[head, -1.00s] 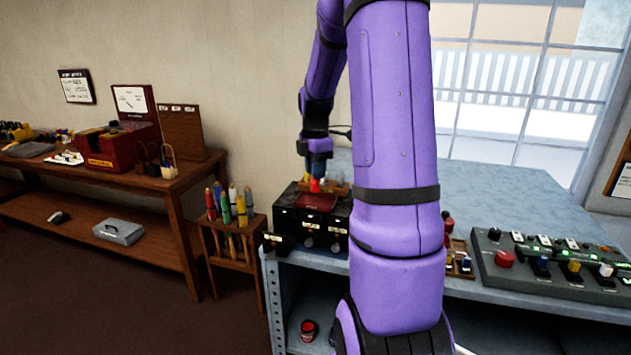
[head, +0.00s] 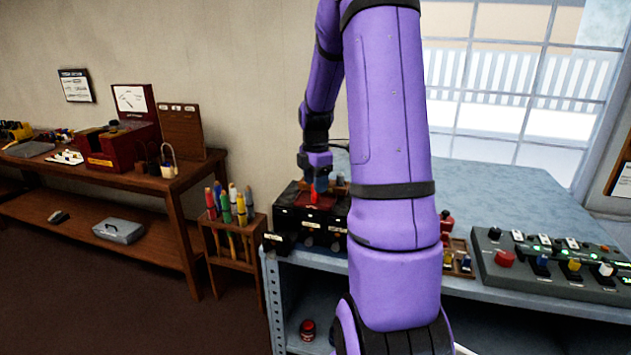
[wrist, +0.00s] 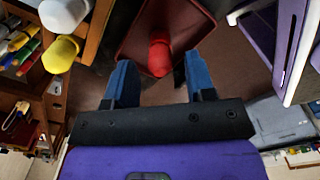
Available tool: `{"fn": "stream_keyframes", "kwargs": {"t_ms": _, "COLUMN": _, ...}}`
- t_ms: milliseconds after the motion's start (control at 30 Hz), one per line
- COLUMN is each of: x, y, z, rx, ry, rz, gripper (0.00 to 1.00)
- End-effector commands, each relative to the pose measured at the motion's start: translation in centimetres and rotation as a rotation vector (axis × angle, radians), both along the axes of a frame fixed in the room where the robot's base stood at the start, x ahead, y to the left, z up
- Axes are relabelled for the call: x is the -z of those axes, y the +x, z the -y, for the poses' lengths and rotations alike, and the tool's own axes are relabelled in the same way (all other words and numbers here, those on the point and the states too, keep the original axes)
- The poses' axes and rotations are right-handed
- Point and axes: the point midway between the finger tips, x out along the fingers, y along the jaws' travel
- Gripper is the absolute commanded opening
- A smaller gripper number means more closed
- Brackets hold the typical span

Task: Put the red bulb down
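The red bulb (wrist: 159,55) shows in the wrist view just past my fingertips, over the dark red tray (wrist: 190,22). It also shows in the head view (head: 314,197), under my gripper, at the tray on top of the black drawer unit (head: 284,222). My gripper (wrist: 158,82) has its two blue fingers spread, with a gap on each side of the bulb. I cannot tell exactly how the bulb rests on the tray.
A wooden rack of coloured markers (head: 232,225) stands left of the grey bench (head: 500,188). A control panel (head: 555,265) and a small wooden holder (head: 458,262) are to the right. One drawer (head: 279,243) sticks out at the front left.

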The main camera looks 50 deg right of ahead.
Motion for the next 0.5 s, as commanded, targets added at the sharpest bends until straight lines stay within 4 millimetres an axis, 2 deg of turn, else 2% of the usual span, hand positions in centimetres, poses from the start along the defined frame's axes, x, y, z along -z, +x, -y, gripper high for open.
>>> {"fn": "stream_keyframes", "kwargs": {"t_ms": 167, "x": -0.3, "y": 0.0, "z": 0.0, "rx": 0.000, "ry": 0.000, "rz": 0.001, "gripper": 0.50}}
{"fn": "stream_keyframes", "kwargs": {"t_ms": 267, "x": -1.2, "y": 0.1, "z": 0.0, "rx": 0.000, "ry": -0.002, "rz": 0.003, "gripper": 0.50}}
{"fn": "stream_keyframes", "kwargs": {"t_ms": 500, "x": -5.7, "y": 0.0, "z": 0.0, "rx": 0.000, "ry": -0.004, "rz": 0.004, "gripper": 0.50}}
